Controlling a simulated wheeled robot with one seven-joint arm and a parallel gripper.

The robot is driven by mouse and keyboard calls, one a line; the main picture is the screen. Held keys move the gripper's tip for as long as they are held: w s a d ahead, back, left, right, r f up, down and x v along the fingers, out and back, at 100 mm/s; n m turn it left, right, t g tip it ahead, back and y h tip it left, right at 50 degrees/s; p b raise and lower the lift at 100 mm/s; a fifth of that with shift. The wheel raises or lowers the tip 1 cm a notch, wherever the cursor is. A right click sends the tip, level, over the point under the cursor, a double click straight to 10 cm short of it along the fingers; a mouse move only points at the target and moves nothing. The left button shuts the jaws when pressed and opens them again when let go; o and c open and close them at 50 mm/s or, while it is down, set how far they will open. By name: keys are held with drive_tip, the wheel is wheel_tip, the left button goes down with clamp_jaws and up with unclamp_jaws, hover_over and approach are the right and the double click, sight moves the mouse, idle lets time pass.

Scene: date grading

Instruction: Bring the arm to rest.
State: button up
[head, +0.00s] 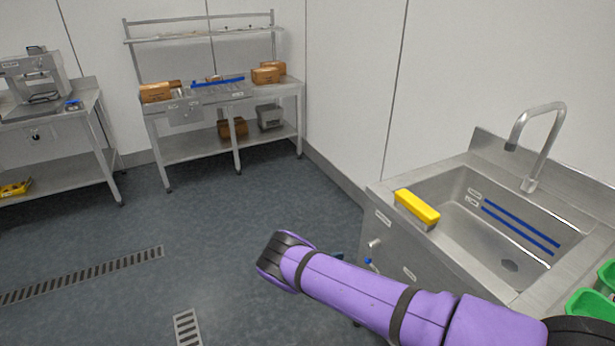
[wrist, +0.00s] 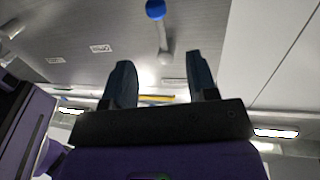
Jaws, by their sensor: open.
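My purple arm reaches in from the lower right in the head view, in front of the sink cabinet. My gripper (wrist: 163,85) shows in the wrist view with two dark fingers spread apart and nothing between them. In the head view the fingers are mostly hidden behind the arm's end. The wrist view looks past the fingers at a grey metal surface with a blue-ended knob (wrist: 155,10) close beyond the fingertips.
A steel sink (head: 448,196) with a tap (head: 541,145) stands at the right, with a yellow block (head: 417,207) on its rim. Green bins (head: 590,304) are at the right edge. A steel bench (head: 215,97) with boxes stands at the back.

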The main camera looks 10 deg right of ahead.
drive_tip(key=w+d+r+g+y, duration=0.1)
drive_tip(key=w+r+g+y, duration=0.15)
drive_tip(key=r, duration=0.85)
drive_tip(key=w+d+r+g+y, duration=0.1)
drive_tip(key=r+g+y, duration=0.2)
drive_tip(key=r, duration=0.8)
drive_tip(key=s+d+r+n+y, duration=0.2)
drive_tip(key=s+r+y, duration=0.1)
drive_tip(key=r, duration=0.9)
drive_tip(key=s+d+r+n+y, duration=0.2)
drive_tip(key=s+r+y, duration=0.15)
drive_tip(key=r, duration=0.85)
drive_tip(key=s+d+r+n+t+y, duration=0.35)
drive_tip(key=s+r+n, duration=0.25)
drive_tip(key=s+r, duration=1.05)
drive_tip(key=s+r+n+t+y, duration=0.1)
drive_tip(key=s+n+t, duration=0.1)
drive_tip(key=s, duration=0.8)
drive_tip(key=s+r+n+t+y, duration=0.1)
drive_tip(key=s+n, duration=0.3)
drive_tip(key=s, duration=0.6)
drive_tip(key=shift+a+r+t, duration=0.4)
drive_tip(key=shift+r+t, duration=0.25)
drive_tip(key=shift+t, duration=0.05)
